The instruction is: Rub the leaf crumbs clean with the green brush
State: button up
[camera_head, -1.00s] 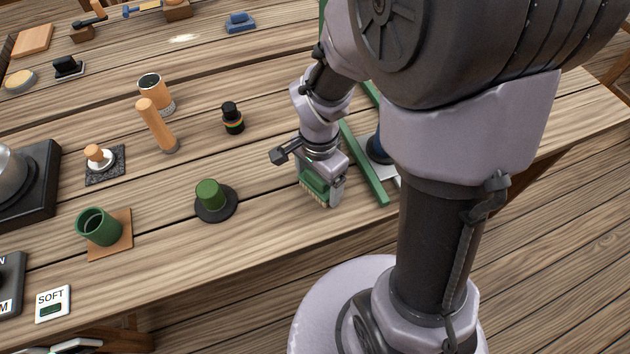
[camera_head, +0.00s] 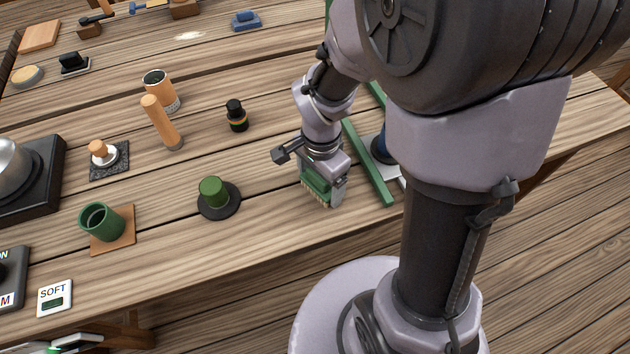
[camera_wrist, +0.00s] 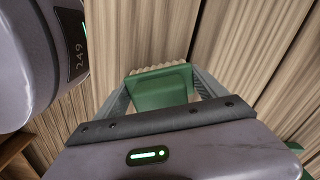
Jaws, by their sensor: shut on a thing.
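My gripper (camera_head: 322,188) is shut on the green brush (camera_head: 316,184), which has a green body and pale bristles pointing down. The wrist view shows the brush (camera_wrist: 160,88) between the two fingers, bristles at its far edge. The brush is low over the wooden table near its front edge; I cannot tell whether the bristles touch the wood. No leaf crumbs can be made out in either view; my arm hides part of the table.
A green frame bar (camera_head: 368,163) lies close to the right of my gripper. To the left stand a green-topped black disc (camera_head: 213,197), a small black bottle (camera_head: 237,116), a wooden-handled tool (camera_head: 161,122) and a green mug (camera_head: 100,221) on a brown coaster. Bare table lies between the disc and the brush.

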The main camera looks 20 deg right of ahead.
aim_at(304, 196)
jog(key=shift+d, duration=0.2)
jog(key=shift+r+p, duration=0.6)
jog(key=shift+r, duration=0.15)
jog(key=shift+a+f+b, duration=0.15)
jog(key=shift+a+b, duration=0.35)
jog(key=shift+a, duration=1.6)
jog(key=shift+f+b, duration=0.6)
jog(key=shift+f, duration=0.05)
